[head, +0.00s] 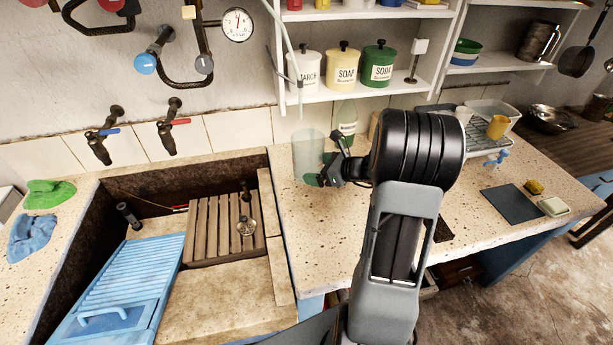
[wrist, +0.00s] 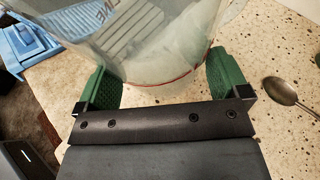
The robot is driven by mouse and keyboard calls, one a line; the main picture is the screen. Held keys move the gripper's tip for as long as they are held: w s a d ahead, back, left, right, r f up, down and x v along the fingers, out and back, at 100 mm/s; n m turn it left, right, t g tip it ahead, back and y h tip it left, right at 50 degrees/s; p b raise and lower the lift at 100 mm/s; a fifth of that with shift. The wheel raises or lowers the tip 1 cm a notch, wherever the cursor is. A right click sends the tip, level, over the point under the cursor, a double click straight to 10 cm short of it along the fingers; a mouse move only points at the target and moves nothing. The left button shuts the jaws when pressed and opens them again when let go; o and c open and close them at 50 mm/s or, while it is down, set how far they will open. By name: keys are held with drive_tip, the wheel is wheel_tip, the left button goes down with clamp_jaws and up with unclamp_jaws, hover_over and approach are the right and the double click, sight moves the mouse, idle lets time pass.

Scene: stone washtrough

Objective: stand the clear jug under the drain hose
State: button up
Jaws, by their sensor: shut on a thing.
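The clear jug (head: 307,157) is upright over the counter just right of the sink. My gripper (head: 326,177) is shut on the jug from its right side. In the wrist view the jug (wrist: 165,45) sits between the green finger pads of my gripper (wrist: 163,88). I cannot tell whether its base touches the counter. A pale hose (head: 289,45), seemingly the drain hose, hangs down past the shelf's left end. Its lower end shows close above the jug's rim in the head view; the depth between them is unclear.
The stone sink (head: 282,235) with a blue washboard (head: 128,280) and wooden rack (head: 210,228) lies left. A shelf (head: 345,98) with canisters overhangs the back. A spoon (wrist: 287,92) lies on the counter near my gripper.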

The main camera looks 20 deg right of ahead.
drive_tip(key=w, duration=0.1)
drive_tip(key=w+f, duration=0.1)
drive_tip(key=w, duration=0.1)
drive_tip(key=w+f, duration=0.1)
drive_tip(key=shift+w+d, duration=0.25)
drive_tip(key=shift+w, duration=0.05)
drive_tip(key=w+f, duration=0.2)
drive_tip(key=f, duration=0.1)
drive_tip(key=w+f, duration=0.2)
drive_tip(key=shift+d+f+p, duration=0.1)
drive_tip(key=shift+d+p, duration=0.2)
drive_tip(key=shift+w+f, duration=0.2)
drive_tip(key=shift+f, duration=1.6)
drive_tip(key=shift+f, duration=0.15)
drive_tip(key=o, duration=0.6)
drive_tip(key=shift+c, duration=0.2)
drive_tip(key=shift+o, duration=0.2)
